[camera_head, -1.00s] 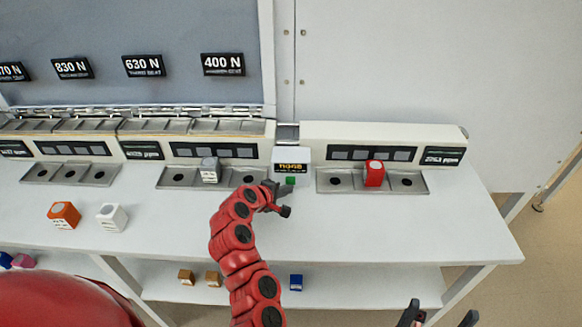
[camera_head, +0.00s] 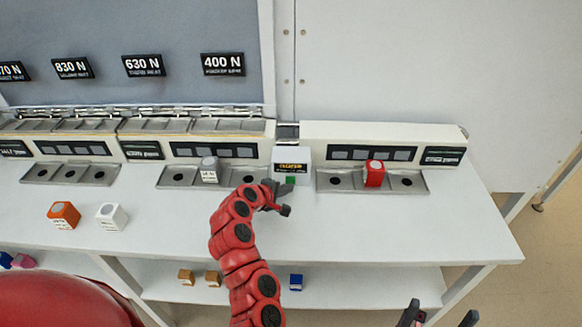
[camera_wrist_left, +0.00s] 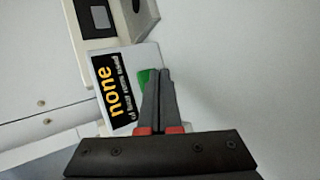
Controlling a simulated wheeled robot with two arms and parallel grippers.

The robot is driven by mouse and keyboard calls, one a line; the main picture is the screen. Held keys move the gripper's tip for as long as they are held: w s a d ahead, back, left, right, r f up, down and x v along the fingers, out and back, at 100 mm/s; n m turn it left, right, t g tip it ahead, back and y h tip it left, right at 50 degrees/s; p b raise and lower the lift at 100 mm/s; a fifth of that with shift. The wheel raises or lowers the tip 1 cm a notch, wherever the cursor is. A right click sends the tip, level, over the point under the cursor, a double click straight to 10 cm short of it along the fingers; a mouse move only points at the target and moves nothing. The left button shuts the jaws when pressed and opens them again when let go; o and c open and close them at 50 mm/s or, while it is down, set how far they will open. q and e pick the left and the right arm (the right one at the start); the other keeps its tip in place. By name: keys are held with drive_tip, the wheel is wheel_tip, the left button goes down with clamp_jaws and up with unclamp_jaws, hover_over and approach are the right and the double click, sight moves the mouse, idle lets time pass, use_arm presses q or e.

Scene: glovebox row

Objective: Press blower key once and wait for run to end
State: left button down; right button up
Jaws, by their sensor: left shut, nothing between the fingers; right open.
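A small white box (camera_head: 291,155) with a black display stands between two tray rows on the bench. Its display (camera_wrist_left: 116,90) reads "none" in large yellow letters in the left wrist view, with smaller text too small to read. The green key (camera_head: 290,180) is on the box's front; it also shows in the left wrist view (camera_wrist_left: 143,77), partly hidden by my fingers. My left gripper (camera_head: 285,198) is shut and empty, its tips (camera_wrist_left: 165,72) close at the key; I cannot tell whether they touch it. My right gripper (camera_head: 438,317) is open and empty at the bottom edge.
A red block (camera_head: 374,174) sits in the right tray (camera_head: 340,186) and a grey one (camera_head: 209,170) in the tray left of the box. Orange (camera_head: 63,215) and white (camera_head: 111,216) blocks stand on the bench. The bench front right is clear.

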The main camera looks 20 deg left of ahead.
use_arm(q)
drive_tip(key=shift+w+a, duration=0.15)
drive_tip(key=shift+w, duration=0.35)
idle(0.4)
drive_tip(key=shift+s+d, duration=0.2)
drive_tip(key=shift+s, duration=0.45)
drive_tip(key=s+p, duration=0.1)
drive_tip(key=s, duration=0.1)
drive_tip(key=s+d, duration=0.1)
drive_tip(key=s, duration=0.1)
drive_tip(key=shift+s+d+r+p, duration=0.1)
drive_tip(key=shift+s+d+p, duration=0.05)
drive_tip(key=shift+p, duration=0.25)
drive_tip(key=shift+s+d, duration=0.15)
drive_tip(key=shift+s, duration=0.6)
